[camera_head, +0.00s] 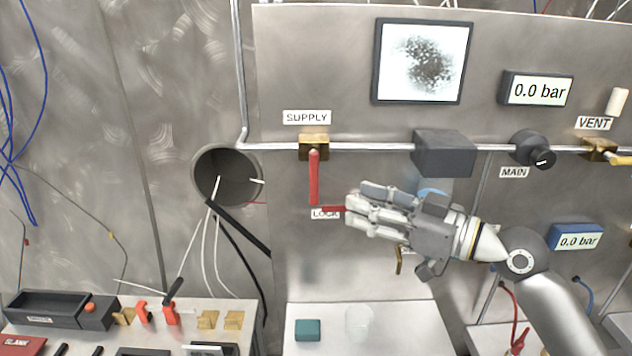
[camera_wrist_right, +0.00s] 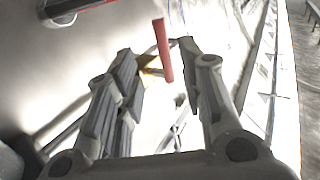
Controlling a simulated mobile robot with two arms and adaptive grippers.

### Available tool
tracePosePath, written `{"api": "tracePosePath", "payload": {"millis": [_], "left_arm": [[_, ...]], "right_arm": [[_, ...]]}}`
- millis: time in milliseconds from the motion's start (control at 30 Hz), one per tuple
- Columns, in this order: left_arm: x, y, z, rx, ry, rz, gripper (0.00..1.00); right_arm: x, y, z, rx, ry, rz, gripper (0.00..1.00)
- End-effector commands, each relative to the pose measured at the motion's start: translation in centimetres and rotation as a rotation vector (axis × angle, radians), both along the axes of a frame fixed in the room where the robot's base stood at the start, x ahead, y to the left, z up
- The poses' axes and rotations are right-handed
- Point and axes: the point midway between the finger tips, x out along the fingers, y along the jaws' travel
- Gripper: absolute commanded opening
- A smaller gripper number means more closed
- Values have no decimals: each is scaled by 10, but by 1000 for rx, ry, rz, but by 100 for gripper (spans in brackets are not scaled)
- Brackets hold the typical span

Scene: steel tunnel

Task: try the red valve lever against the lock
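The red valve lever (camera_head: 314,178) hangs straight down from the brass SUPPLY valve (camera_head: 314,143). A short red piece (camera_head: 333,209) lies level by the LOCK label (camera_head: 322,215), at the lever's lower end. My right gripper (camera_head: 352,212) is just right of the lever's lower end, reaching in from the right. In the right wrist view, its fingers (camera_wrist_right: 158,65) are apart. A red bar (camera_wrist_right: 163,50) shows in the gap between them; I cannot tell whether it touches either finger. My left gripper is not in view.
A pipe (camera_head: 375,146) runs across the panel to a dark box (camera_head: 443,153) and the MAIN knob (camera_head: 533,150). Below stand a white shelf (camera_head: 410,325) with a teal block (camera_head: 307,329) and a clear cup (camera_head: 359,322). A round hole (camera_head: 225,172) with cables is at left.

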Motion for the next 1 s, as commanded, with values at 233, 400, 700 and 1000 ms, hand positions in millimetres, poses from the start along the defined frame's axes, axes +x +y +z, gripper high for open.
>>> {"api": "tracePosePath", "payload": {"millis": [233,400,700,1000], "left_arm": [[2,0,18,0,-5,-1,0],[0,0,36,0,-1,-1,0],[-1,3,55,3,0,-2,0],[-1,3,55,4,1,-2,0]], "right_arm": [[13,22,10,9,-5,9,36],[31,50,11,9,-3,9,36],[56,84,7,8,-4,6,36],[59,90,4,5,-6,5,36]]}}
